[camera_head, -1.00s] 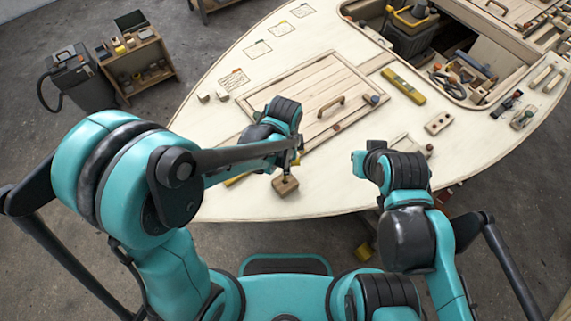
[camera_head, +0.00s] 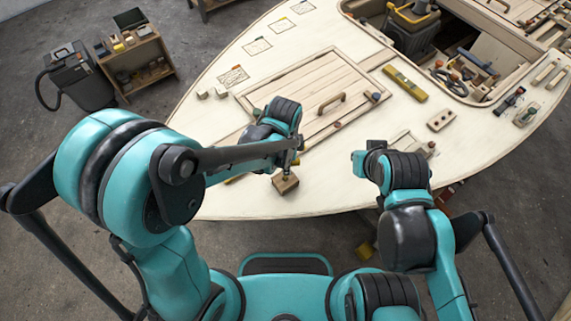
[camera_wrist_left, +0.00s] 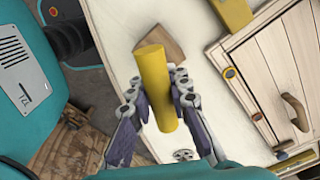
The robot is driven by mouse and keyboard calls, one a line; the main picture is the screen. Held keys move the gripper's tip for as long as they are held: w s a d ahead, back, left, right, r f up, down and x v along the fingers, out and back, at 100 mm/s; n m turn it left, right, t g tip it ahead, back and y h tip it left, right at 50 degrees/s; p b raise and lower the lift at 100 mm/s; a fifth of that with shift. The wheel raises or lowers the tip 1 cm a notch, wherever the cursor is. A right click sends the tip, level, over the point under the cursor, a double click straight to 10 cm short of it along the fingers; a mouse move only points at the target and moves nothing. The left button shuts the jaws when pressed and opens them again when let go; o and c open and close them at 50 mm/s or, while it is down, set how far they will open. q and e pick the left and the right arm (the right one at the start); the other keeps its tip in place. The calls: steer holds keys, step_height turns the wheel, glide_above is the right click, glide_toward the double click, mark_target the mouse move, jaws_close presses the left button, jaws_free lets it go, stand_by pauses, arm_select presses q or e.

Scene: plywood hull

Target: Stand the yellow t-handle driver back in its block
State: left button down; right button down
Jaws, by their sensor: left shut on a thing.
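The yellow handle of the t-handle driver (camera_wrist_left: 154,80) stands out between the two fingers of my left gripper (camera_wrist_left: 157,88) in the left wrist view. My left gripper is shut on it. The wooden block (camera_wrist_left: 166,40) lies just beyond the handle there, partly covered by it. In the head view the block (camera_head: 285,185) sits on the pale deck near its front edge, just below my left gripper (camera_head: 293,165). A dark shaft shows above the block, but whether its tip is in the hole cannot be told.
A planked hatch (camera_head: 318,88) with a wooden handle lies beyond the block. A yellow bar (camera_wrist_left: 232,12) lies on the deck near the block. A yellow level (camera_head: 404,84) and a drilled wooden piece (camera_head: 441,120) lie further right. The deck around the block is mostly bare.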

arm_select(q)
steer(key=shift+f+b, duration=1.4)
steer(key=shift+f, duration=0.25)
steer(key=c, duration=1.3)
jaws_free()
steer(key=shift+c, duration=0.2)
step_height(320, 180, up, 12)
steer(key=shift+r, duration=0.1)
steer(key=shift+a, duration=0.1)
